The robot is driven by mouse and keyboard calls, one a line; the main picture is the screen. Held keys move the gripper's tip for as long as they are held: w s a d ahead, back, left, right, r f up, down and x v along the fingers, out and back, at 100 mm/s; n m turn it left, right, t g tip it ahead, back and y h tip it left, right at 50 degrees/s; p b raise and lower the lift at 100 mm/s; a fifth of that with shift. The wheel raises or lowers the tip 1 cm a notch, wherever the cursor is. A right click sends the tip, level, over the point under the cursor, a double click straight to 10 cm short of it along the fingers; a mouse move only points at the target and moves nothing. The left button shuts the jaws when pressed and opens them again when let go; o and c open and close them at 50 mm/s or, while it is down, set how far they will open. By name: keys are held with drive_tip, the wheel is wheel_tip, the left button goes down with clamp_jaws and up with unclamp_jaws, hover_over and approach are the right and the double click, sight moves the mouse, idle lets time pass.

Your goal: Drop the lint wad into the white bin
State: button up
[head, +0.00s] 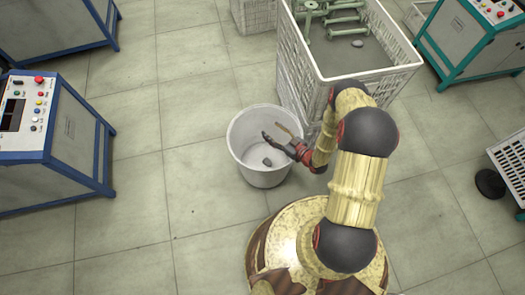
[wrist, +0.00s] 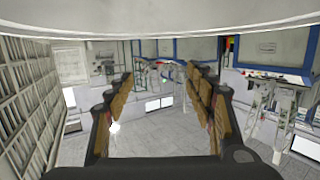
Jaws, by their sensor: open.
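In the wrist view my gripper (wrist: 160,88) also shows open and empty. A pale curved band across the top of that view looks like the bin's rim (wrist: 150,20). The lump is not visible in the wrist view.
A white crate (head: 293,75) holding green bobbins (head: 345,20) and another small grey lump (head: 357,43) stands behind the bin. Blue-framed machine (head: 50,140) is at left, teal-framed machine (head: 470,45) at upper right. The floor left of the bin is clear.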

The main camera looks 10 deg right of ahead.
drive_tip(key=v, duration=1.2)
idle(0.5)
